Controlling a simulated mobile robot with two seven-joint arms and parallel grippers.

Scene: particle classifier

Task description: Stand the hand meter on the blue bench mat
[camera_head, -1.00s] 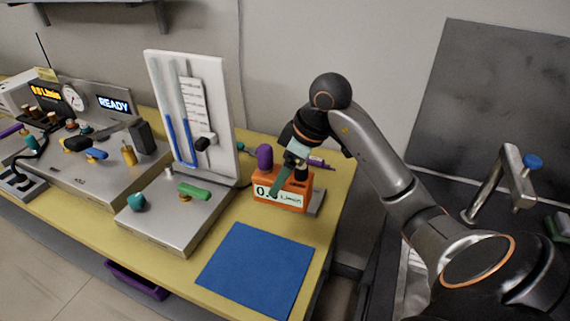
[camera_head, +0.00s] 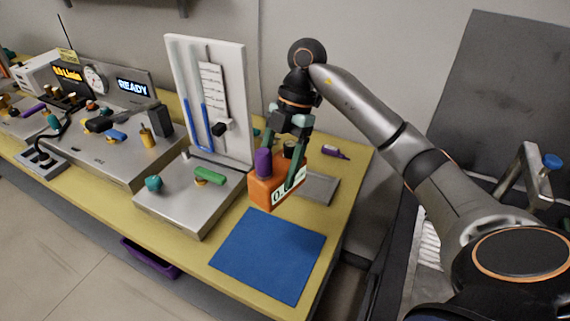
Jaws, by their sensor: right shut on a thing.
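The hand meter (camera_head: 262,191) is an orange box with a white display face and a purple knob on top. My right gripper (camera_head: 291,165) is shut on it, with green fingers on either side of its upper part. The meter appears raised and tilted, behind the far edge of the blue bench mat (camera_head: 268,255). The mat lies flat and empty on the yellow bench near its front right corner. Part of the meter's face is hidden by a finger. My left gripper is not in view.
A grey plate (camera_head: 320,188) lies on the bench right of the meter, with a small purple item (camera_head: 335,153) behind it. A metal base (camera_head: 190,190) with a white upright panel (camera_head: 240,90) stands left of the mat. A sink with a tap (camera_head: 525,180) is at right.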

